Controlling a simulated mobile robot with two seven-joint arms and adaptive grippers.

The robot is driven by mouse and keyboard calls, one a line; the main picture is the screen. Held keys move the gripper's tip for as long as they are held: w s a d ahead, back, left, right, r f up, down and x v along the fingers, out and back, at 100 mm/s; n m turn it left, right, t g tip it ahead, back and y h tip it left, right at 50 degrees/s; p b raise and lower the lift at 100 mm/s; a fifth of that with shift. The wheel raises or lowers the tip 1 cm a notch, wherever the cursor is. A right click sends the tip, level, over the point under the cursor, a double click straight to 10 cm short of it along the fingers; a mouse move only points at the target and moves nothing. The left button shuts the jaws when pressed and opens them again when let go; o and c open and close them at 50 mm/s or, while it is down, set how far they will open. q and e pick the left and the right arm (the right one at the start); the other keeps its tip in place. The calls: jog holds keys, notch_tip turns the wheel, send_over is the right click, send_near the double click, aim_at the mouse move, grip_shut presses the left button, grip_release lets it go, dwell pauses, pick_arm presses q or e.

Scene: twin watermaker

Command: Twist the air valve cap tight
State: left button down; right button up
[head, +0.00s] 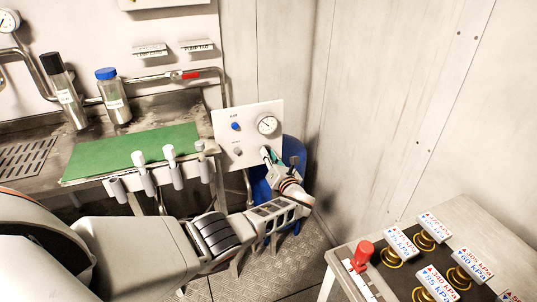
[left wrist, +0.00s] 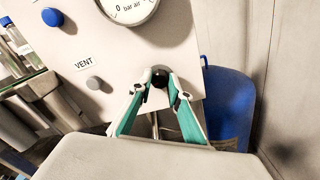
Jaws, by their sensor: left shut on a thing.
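A white panel (head: 225,140) with a round gauge (head: 267,125) stands at the end of the bench. It carries a blue knob (head: 235,126) under a small label, which reads as AIR, and a grey knob (head: 238,151) marked VENT. In the left wrist view the blue knob (left wrist: 52,17) and grey knob (left wrist: 94,83) are left of my fingers. My left gripper (left wrist: 160,82) is shut on a round black cap (left wrist: 159,77) below the gauge. The fingers cover its sides, so its seating and thread are hidden. My right gripper is out of view.
A blue drum (left wrist: 228,105) stands behind the panel, near the wall. A green mat (head: 130,152) and two bottles, one blue-capped (head: 107,73), are on the bench. A table (head: 470,222) at the lower right holds gold rings, pressure labels and a red object (head: 364,251).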

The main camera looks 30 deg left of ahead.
pick_arm(q)
jog(key=shift+f+m, duration=0.15)
jog(key=shift+m, duration=1.45)
jog(key=c, duration=1.9)
grip_release()
jog(key=v, duration=1.2)
